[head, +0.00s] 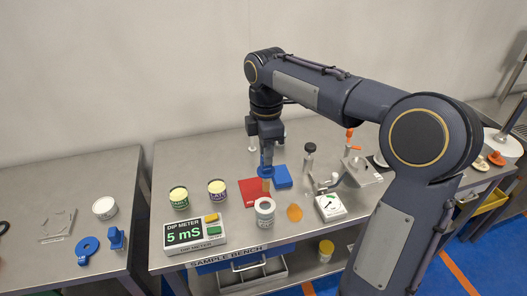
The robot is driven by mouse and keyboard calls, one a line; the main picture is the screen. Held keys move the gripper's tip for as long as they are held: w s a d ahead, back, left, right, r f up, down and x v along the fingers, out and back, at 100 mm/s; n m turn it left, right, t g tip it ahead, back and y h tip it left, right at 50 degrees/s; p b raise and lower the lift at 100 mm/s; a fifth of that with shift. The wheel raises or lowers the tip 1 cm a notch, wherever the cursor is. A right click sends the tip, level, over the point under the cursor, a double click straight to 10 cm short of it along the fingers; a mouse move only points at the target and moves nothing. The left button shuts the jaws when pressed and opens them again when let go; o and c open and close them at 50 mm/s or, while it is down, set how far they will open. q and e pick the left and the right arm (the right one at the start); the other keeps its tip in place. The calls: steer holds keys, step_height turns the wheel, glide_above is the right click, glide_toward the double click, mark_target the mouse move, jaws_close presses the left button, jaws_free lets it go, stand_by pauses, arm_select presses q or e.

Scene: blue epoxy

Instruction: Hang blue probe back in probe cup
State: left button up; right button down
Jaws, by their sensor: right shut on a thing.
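My right gripper (267,150) reaches in from the right, points down over the middle of the table, and is shut on the blue probe (266,171). The probe hangs roughly upright below the fingers. A tan piece shows under its blue part, just behind the rim of a grey-white cup (264,213). I cannot tell whether the probe's tip is inside this cup or behind it, nor whether this is the probe cup. The dip meter (194,236) stands to the left and reads 5 mS. My left gripper is not in view.
A red mat (250,193) and a blue block (282,177) lie close to the probe. Two open tins (179,198) (217,191) stand left. An orange piece (294,212), a white device (330,207) and a metal stand (335,184) are right. My arm covers the right side.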

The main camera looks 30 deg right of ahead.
mark_target(266, 174)
steer(key=shift+w, duration=0.1)
steer(key=shift+r+p, duration=0.1)
steer(key=shift+p, duration=0.25)
step_height(266, 174, down, 5)
steer(key=b, duration=0.3)
steer(key=shift+b, duration=0.3)
steer(key=shift+f, duration=0.4)
steer(key=shift+p, duration=0.35)
stand_by(0.4)
